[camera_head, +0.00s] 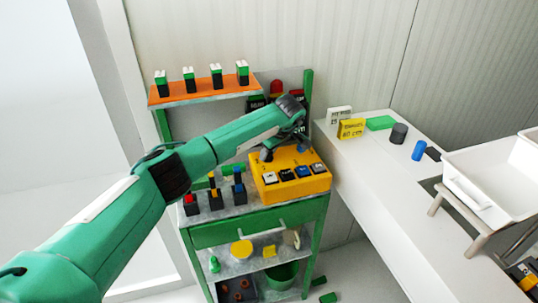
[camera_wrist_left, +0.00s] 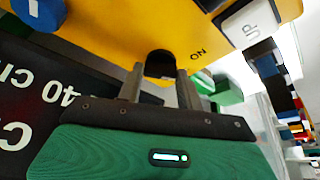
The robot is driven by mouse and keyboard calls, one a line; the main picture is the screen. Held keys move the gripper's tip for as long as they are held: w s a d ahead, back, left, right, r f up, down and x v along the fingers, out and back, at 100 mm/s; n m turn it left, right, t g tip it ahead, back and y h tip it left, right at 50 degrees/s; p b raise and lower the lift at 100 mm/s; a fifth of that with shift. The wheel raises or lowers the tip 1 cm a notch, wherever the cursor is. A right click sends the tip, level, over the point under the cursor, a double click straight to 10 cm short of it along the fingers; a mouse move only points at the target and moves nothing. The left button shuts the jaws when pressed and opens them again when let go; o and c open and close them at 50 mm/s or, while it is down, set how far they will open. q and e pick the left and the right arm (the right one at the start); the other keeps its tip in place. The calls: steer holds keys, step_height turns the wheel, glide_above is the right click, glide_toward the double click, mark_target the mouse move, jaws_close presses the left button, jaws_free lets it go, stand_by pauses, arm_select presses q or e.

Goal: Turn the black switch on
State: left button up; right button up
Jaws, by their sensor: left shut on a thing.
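The yellow control box (camera_head: 262,186) stands on the green cabinet's top. In the left wrist view, the box face (camera_wrist_left: 105,28) shows the black switch (camera_wrist_left: 160,60) beside the printed word ON. My left gripper (camera_wrist_left: 160,76) has one finger on each side of the switch and is shut on it. In the head view my left gripper (camera_head: 272,148) is at the box's back left, where it and my arm mostly hide the switch. A blue knob (camera_wrist_left: 40,12) on the box is at the upper left of the wrist view. My right gripper is not in view.
An orange shelf (camera_head: 205,90) with several green-and-white blocks is behind my left arm. Several small levers (camera_head: 215,199) stand left of the box. A white counter (camera_head: 372,160) with a yellow sign (camera_head: 351,129) lies to the right, with a white tray (camera_head: 490,180).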

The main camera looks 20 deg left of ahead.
arm_select(q)
steer(key=n+g+b, duration=0.1)
steer(key=n+b, duration=0.1)
steer(key=n, duration=0.1)
steer(key=shift+w+f+y, duration=0.1)
steer(key=shift+w+y, duration=0.05)
steer(key=shift+y, duration=0.15)
steer(key=shift+n+g, duration=0.3)
steer(key=shift+n, duration=0.2)
steer(key=shift+n+g+b, duration=0.4)
steer(key=shift+n+b, duration=0.35)
steer(key=shift+n, duration=0.25)
steer(key=o, duration=1)
steer(key=shift+w+d+r, duration=0.1)
steer(key=shift+d+r, duration=0.05)
steer(key=shift+r, duration=0.25)
steer(key=b+v, duration=0.2)
steer(key=v, duration=1.1)
steer(key=shift+r, duration=0.1)
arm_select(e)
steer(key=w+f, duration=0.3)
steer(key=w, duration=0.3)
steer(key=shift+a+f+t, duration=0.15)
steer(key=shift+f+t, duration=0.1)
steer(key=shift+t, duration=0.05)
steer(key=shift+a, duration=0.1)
